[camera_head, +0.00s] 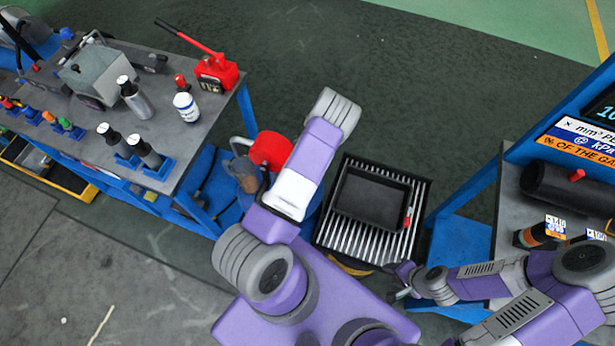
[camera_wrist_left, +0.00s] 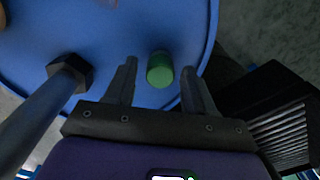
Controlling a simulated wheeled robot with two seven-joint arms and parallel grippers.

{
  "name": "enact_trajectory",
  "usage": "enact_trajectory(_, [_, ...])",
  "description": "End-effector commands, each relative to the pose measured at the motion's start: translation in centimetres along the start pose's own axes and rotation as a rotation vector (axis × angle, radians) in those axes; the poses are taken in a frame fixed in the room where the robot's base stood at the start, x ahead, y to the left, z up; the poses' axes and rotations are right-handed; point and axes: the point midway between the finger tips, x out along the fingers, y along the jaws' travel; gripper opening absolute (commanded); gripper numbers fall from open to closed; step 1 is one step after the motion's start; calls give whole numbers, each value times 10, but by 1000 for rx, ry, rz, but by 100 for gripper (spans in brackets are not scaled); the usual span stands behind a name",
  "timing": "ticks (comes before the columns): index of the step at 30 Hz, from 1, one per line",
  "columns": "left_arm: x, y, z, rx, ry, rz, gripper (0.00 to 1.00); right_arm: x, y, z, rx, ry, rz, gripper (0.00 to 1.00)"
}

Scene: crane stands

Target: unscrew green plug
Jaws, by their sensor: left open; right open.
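The green plug (camera_wrist_left: 160,68) stands up from the blue drum top (camera_wrist_left: 140,30) in the left wrist view. My left gripper (camera_wrist_left: 158,82) is open, with one finger on each side of the plug. Gaps show between the plug and both fingers, so they do not visibly touch it. In the head view my left arm hides the plug and the left gripper. My right gripper (camera_head: 398,287) is open and empty at the lower right, beside the slatted grate.
A pipe with a black nut (camera_wrist_left: 70,72) rises from the drum left of the plug. A black tray (camera_head: 372,195) lies on a slatted grate (camera_head: 338,238). A cluttered bench (camera_head: 205,115) stands at left, another bench (camera_head: 508,205) at right. Floor beyond is clear.

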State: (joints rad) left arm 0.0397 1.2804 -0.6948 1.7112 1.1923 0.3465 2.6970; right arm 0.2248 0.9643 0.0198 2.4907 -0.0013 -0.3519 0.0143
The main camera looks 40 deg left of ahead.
Motion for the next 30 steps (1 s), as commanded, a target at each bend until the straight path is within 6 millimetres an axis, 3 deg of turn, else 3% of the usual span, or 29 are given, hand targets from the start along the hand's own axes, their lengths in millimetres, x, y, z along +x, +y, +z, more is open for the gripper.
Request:
enact_trajectory(9, [0,0,0,259,0,-1,54,7,2,0,0,0,0,43])
enact_trajectory(16, [1,0,0,570,0,-2,54,14,5,-1,0,0,0,43])
enact_trajectory(23, [1,0,0,739,-1,0,54,17,6,-1,0,0,0,43])
enact_trajectory(30, [1,0,0,1056,-1,-1,54,24,9,-1,0,0,0,43])
